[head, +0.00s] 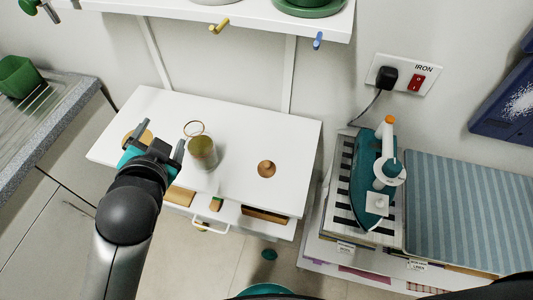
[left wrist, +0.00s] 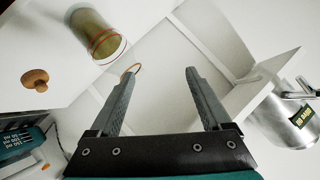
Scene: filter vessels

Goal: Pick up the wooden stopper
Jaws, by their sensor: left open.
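The wooden stopper (head: 266,169) is a small round brown knob standing on the right part of the white tabletop (head: 240,125). The stopper also shows at the left of the left wrist view (left wrist: 35,80). My left gripper (head: 163,142) is open and empty over the left part of the tabletop, well to the left of the stopper. In the left wrist view its fingers (left wrist: 162,75) are spread with nothing between them. My right gripper is not in view.
A greenish glass vessel (head: 202,152) stands between my left gripper and the stopper, with a thin ring (head: 193,128) behind it. An open drawer (head: 232,213) holds wooden pieces below. A shelf (head: 160,5) hangs above. A teal iron (head: 370,180) is at right.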

